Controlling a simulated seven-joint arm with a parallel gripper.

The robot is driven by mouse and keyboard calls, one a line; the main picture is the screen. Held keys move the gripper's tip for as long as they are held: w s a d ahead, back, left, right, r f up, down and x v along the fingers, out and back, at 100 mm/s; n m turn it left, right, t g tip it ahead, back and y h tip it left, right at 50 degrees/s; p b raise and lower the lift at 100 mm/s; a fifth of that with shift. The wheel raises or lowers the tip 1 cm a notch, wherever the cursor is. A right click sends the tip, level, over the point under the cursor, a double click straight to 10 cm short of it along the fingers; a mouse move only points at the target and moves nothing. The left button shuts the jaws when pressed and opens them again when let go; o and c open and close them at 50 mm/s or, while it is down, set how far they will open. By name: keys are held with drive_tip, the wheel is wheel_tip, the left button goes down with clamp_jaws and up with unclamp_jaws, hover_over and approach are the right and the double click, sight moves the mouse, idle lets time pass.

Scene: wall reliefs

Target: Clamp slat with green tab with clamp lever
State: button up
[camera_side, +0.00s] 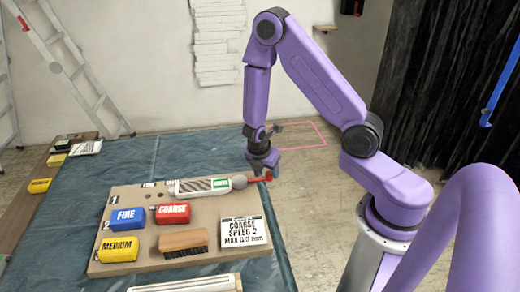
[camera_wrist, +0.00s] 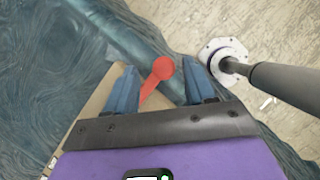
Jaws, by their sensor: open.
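The slat (camera_side: 205,186), a light bar with a grey patterned face, lies along the back of a tan board. Its green tab (camera_side: 220,183) is near its right end. The red clamp lever (camera_side: 262,179) sticks out to the right of the slat, by a grey round part (camera_side: 239,181). My gripper (camera_side: 264,166) is over the lever at the board's back right corner. In the wrist view my gripper (camera_wrist: 158,76) is open, with the lever's red ball end (camera_wrist: 163,68) between its blue fingers. Whether a finger touches it I cannot tell. The slat is not visible there.
The board (camera_side: 140,243) carries blue (camera_side: 126,219), red (camera_side: 173,213) and yellow (camera_side: 119,249) blocks, a brush (camera_side: 183,242) and a printed card (camera_side: 244,232). A bluish cloth (camera_side: 80,215) lies under it. A grey post (camera_wrist: 285,83) stands right in the wrist view.

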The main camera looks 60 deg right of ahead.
drive_tip(key=v, duration=1.5)
drive_tip(key=shift+r, duration=0.3)
drive_tip(key=shift+a, duration=0.1)
drive_tip(key=shift+c, duration=0.3)
